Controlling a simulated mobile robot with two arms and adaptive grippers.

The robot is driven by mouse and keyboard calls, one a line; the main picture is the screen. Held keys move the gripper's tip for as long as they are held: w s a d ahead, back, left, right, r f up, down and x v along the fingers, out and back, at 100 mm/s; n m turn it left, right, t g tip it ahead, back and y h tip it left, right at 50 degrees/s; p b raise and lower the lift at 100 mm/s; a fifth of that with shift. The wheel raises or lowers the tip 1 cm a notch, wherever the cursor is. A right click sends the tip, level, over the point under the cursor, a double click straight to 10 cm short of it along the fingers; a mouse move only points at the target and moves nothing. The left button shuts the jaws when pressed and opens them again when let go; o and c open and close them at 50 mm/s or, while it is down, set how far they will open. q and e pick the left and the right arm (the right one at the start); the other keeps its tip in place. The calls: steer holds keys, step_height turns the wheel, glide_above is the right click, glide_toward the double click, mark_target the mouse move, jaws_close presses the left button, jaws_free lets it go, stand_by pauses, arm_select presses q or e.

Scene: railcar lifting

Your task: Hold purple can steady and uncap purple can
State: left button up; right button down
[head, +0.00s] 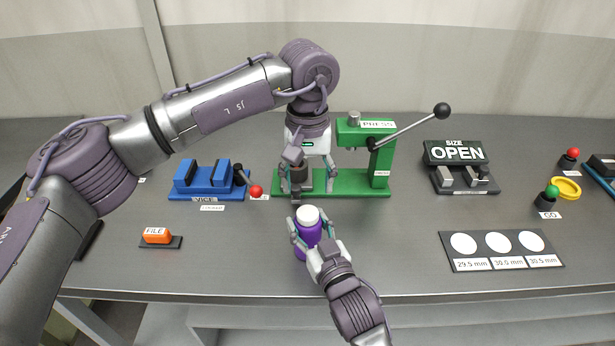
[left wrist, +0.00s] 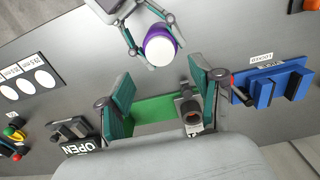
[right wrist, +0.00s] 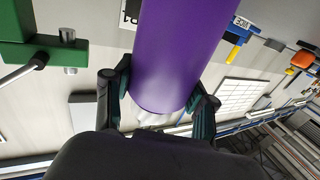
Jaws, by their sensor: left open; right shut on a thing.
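The purple can (head: 307,233) with a white cap (head: 308,214) is held upright near the front middle of the table. My right gripper (head: 309,238) is shut around its body; the can's purple side (right wrist: 180,55) fills the middle of the right wrist view. My left gripper (head: 302,178) is open and points down, behind the can and in front of the green press. In the left wrist view its fingers (left wrist: 162,95) are apart and empty, and the white cap (left wrist: 160,50) lies beyond them.
The green press (head: 382,165) with its lever stands behind the left gripper. An OPEN size gauge (head: 455,153) and a plate with three white discs (head: 500,265) are to the right.

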mark_target(307, 213)
arm_select(q)
step_height(307, 213, down, 8)
steer(key=shift+r, duration=0.25)
arm_select(e)
steer(key=shift+f, duration=0.1)
